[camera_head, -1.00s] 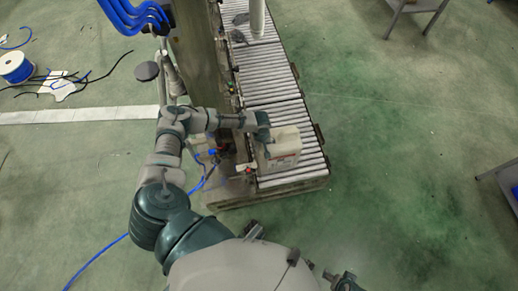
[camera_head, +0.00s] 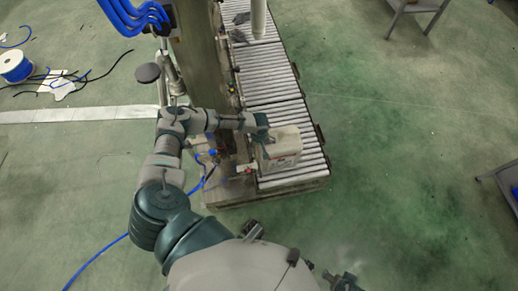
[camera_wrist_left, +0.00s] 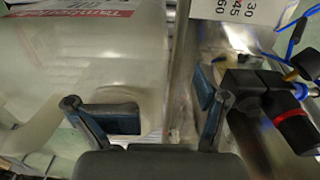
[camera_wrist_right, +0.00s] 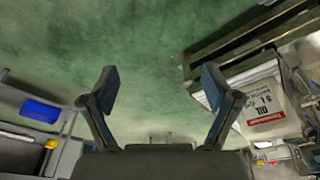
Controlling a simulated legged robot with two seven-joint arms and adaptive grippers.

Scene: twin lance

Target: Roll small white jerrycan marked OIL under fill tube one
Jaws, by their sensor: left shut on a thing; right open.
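The small white jerrycan (camera_head: 283,149) stands on the near end of the roller conveyor (camera_head: 290,182). Its OIL label shows in the right wrist view (camera_wrist_right: 263,105). My left gripper (camera_head: 262,133) is at the can's upper left side, shut on it. In the left wrist view (camera_wrist_left: 165,115) one finger lies in front of the can's pale body (camera_wrist_left: 50,70), and the exact grip is unclear. My right gripper (camera_wrist_right: 160,90) is open and empty, away from the can.
A metal column (camera_head: 195,60) stands along the conveyor's left side. Black fittings with blue hoses (camera_wrist_left: 270,100) are close to my left gripper's right. The rollers (camera_head: 272,90) between can and tube are clear. A dark grey thing (camera_head: 238,37) lies near the tube.

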